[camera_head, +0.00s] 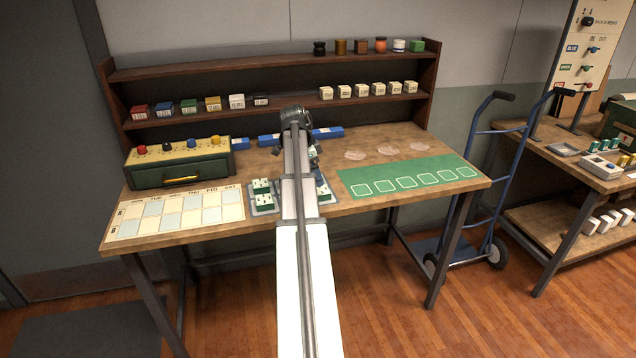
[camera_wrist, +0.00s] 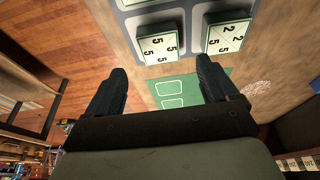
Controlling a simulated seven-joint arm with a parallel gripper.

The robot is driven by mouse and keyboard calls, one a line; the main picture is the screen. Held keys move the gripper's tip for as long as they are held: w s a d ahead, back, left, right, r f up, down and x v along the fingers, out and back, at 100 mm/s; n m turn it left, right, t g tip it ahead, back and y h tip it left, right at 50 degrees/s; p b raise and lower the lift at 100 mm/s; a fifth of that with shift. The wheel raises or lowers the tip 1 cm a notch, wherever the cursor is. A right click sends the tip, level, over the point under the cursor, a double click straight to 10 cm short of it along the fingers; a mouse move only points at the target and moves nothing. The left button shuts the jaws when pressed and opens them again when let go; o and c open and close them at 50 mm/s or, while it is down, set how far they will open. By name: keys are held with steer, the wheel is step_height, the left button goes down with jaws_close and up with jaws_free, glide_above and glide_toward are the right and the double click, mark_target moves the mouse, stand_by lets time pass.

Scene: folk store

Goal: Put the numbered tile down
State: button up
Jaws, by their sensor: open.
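Numbered tiles with white tops and dark green sides stand on a grey tray near the table's front. My gripper (camera_wrist: 161,66) is open and empty. The 5 tile appears beyond its fingertips, apart from them.
A green mat with outlined squares (camera_head: 400,168) lies to the right. A weekday chart (camera_head: 150,222) and a drawer box with coloured knobs (camera_head: 178,165) are at the left. A two-tier shelf (camera_head: 290,106) with small boxes stands behind.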

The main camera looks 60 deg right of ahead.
steer(key=v, duration=0.5)
steer(key=shift+w+r, duration=0.1)
steer(key=shift+r, duration=0.15)
stand_by(0.3)
